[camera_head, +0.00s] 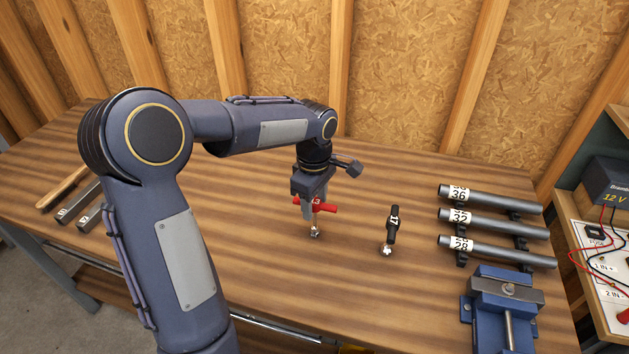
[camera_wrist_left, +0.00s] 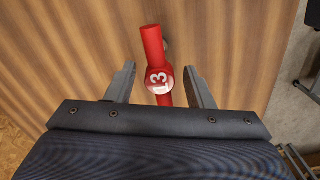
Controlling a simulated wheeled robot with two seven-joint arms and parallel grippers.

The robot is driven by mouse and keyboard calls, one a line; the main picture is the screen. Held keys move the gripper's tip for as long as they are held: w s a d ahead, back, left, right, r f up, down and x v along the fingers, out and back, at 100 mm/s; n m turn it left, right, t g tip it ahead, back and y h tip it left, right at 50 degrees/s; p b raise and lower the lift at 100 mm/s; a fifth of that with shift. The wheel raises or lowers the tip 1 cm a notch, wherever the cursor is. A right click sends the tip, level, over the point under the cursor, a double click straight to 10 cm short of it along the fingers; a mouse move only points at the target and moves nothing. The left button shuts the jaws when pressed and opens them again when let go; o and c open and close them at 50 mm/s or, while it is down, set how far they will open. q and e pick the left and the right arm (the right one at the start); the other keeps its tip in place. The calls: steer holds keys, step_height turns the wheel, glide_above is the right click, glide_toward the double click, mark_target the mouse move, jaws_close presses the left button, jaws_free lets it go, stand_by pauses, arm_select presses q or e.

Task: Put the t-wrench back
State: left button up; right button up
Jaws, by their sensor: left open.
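A red-handled T-wrench (camera_head: 328,208) marked 13 stands upright on the wooden bench, its socket end down. A black-handled T-wrench (camera_head: 393,222) marked 17 stands to its right. My left gripper (camera_head: 308,206) is at the red handle, pointing down. In the left wrist view the red T-wrench (camera_wrist_left: 157,78) lies between the two open fingers (camera_wrist_left: 158,88), with a gap on each side. The lower part of its handle is hidden by the gripper body. My right gripper is not in view.
Pipes (camera_head: 497,226) marked 36, 32 and 28 rest on holders at the right of the bench (camera_head: 400,300). A blue vise (camera_head: 506,300) sits at the front right. Long bars (camera_head: 85,215) lie at the left. The battery (camera_head: 609,185) is at the far right.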

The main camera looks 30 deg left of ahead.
arm_select(q)
step_height(320, 180, up, 8)
steer(key=shift+f, duration=0.1)
steer(key=shift+s+r, duration=0.15)
steer(key=shift+r, duration=0.15)
steer(key=s+d+f+m+t+h, duration=0.1)
steer(key=s+d+f+m+t, duration=0.1)
steer(key=s+m, duration=0.6)
steer(key=s+d+f+m+t+h, duration=0.2)
steer(key=s+d+m, duration=0.3)
steer(key=s, duration=0.9)
steer(key=m+t, duration=0.1)
steer(key=m, duration=0.2)
steer(key=shift+d+t+h, duration=0.2)
steer(key=shift+t+h, duration=0.1)
